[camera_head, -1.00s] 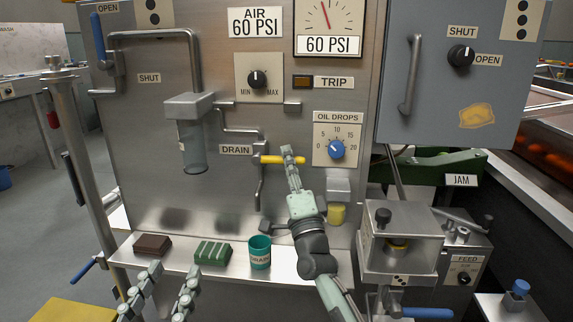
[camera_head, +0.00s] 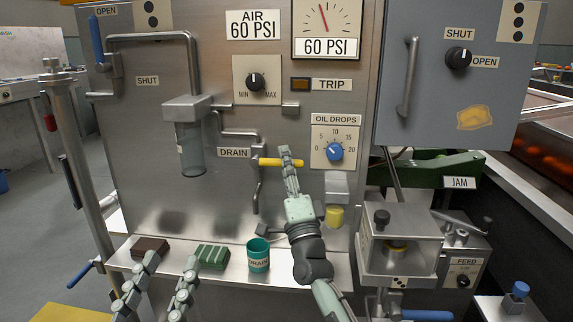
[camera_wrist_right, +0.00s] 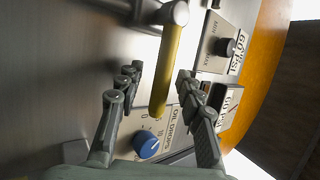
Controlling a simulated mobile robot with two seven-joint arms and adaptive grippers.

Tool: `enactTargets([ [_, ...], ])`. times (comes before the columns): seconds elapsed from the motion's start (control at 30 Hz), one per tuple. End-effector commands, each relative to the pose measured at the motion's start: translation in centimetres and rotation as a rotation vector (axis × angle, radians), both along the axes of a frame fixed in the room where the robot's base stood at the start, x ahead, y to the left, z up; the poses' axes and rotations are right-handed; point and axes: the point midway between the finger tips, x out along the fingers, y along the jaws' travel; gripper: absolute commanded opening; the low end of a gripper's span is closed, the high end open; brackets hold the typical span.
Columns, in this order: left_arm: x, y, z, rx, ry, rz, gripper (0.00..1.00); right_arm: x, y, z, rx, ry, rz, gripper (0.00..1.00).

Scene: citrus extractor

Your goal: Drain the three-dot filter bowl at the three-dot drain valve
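The filter bowl (camera_head: 191,147) hangs under a grey head on the steel panel, below a three-dot plate (camera_head: 152,12). The drain valve's yellow handle (camera_head: 281,162) lies level, right of the DRAIN label (camera_head: 234,153), above a downward spout (camera_head: 257,192). My right gripper (camera_head: 290,160) is at the handle's right part. In the right wrist view, its fingers (camera_wrist_right: 156,82) stand apart with the yellow handle (camera_wrist_right: 168,65) between them; contact is not clear. My left gripper (camera_head: 155,285) is open and empty at lower left.
A brown block (camera_head: 150,246) and a green block (camera_head: 213,257) lie on the shelf left of the cup. A blue oil-drops knob (camera_head: 334,152) sits right of my right gripper. A grey cabinet (camera_head: 430,110) and the feed unit (camera_head: 400,245) stand further right.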

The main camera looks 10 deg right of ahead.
Motion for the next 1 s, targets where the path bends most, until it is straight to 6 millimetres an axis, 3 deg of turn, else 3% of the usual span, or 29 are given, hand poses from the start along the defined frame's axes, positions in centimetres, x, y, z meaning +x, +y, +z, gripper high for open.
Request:
enactTargets([
  [0.27, 0.0, 0.0, -0.1, 0.001, 0.002, 0.001, 0.4, -0.7, -0.1, -0.4, -0.001, 0.0, -0.001, 0.37],
  [0.7, 0.0, 0.0, 0.0, 0.001, 0.001, 0.0, 0.4, -7.9, -0.4, -5.1, -0.001, 0.002, 0.0, 0.37],
  [1.0, 0.0, 0.0, 0.0, 0.001, 0.001, 0.0, 0.4, -10.2, -0.5, -6.4, -0.001, 0.0, -0.001, 0.37],
])
